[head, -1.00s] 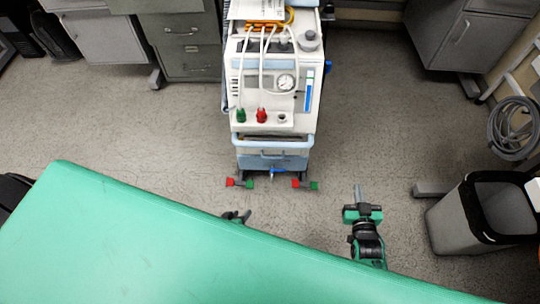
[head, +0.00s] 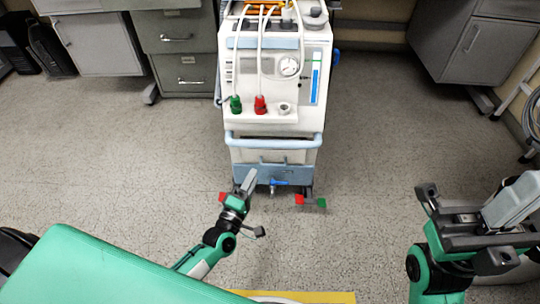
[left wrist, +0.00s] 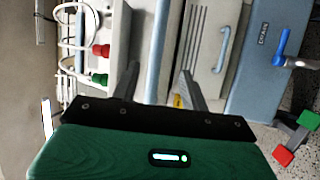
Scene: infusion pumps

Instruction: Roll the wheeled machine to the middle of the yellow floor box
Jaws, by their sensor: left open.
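The wheeled machine (head: 272,150), white with a blue lower panel, stands upright on the floor at the upper middle of the head view. A light-blue handle bar (head: 275,142) crosses its front. Red and green foot pieces show at its base. My left gripper (head: 254,206) is open and empty in front of the machine's lower part. In the left wrist view the handle bar (left wrist: 158,50) lies beyond and between the two spread fingers; contact cannot be seen. My right gripper (head: 465,225) is at the right, clear of the machine. Part of a yellow floor marking (head: 310,297) shows at the bottom edge.
A green padded surface (head: 110,275) fills the lower left. Grey cabinets (head: 175,45) stand behind at left, and another cabinet (head: 470,50) at right. A coiled hose (head: 533,120) hangs at the right edge. Floor is clear on both sides of the machine.

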